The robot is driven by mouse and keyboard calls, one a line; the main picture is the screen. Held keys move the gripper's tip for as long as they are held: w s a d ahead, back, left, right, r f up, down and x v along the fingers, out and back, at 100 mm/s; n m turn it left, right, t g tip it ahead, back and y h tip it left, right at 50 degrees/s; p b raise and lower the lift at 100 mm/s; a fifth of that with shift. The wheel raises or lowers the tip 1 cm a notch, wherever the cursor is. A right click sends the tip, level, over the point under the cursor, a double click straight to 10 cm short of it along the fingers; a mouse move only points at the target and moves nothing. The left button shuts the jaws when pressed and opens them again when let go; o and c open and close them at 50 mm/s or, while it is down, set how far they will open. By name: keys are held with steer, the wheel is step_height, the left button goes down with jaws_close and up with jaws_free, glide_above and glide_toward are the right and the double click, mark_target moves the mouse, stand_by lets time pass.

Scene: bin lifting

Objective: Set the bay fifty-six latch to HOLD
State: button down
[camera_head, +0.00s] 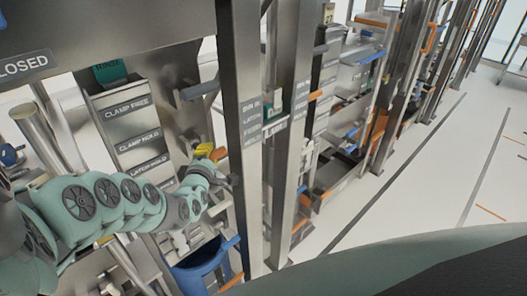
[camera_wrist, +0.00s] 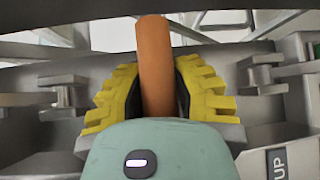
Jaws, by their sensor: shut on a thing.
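My gripper (camera_wrist: 162,95) has yellow ribbed fingers, one on each side of an orange handle (camera_wrist: 156,60), and is shut on it. The handle stands upright in the wrist view and runs up past the fingers. In the head view my gripper (camera_head: 205,152) is beside a grey upright post, with the orange handle's tip (camera_head: 219,153) showing to its right. A stacked sign panel (camera_head: 130,125) left of it reads CLAMP FREE, CLAMP HOLD and LATCH HOLD. No bay number is readable, and the latch's base is hidden.
A grey post (camera_head: 238,120) with a label list stands just right of my gripper. A blue curved part (camera_head: 205,270) is below. More racks with orange handles recede to the right, beside a clear white floor (camera_head: 420,180). The wrist view shows an UP label (camera_wrist: 278,163).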

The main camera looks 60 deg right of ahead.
steer(key=shift+w+d+r+n+g+y+p, duration=0.1)
steer(key=shift+r+n+g+y+p, duration=0.4)
steer(key=shift+r, duration=0.2)
steer(key=shift+w+d+r+n+g+y+p, duration=0.1)
steer(key=shift+r+n+g+y+p, duration=0.2)
steer(key=shift+r+n+g+p, duration=0.25)
steer(key=shift+r, duration=0.15)
steer(key=c, duration=1.3)
jaws_free()
steer(key=shift+c, duration=0.2)
steer(key=o, duration=0.6)
steer(key=shift+a, duration=0.1)
steer(key=shift+f, duration=0.2)
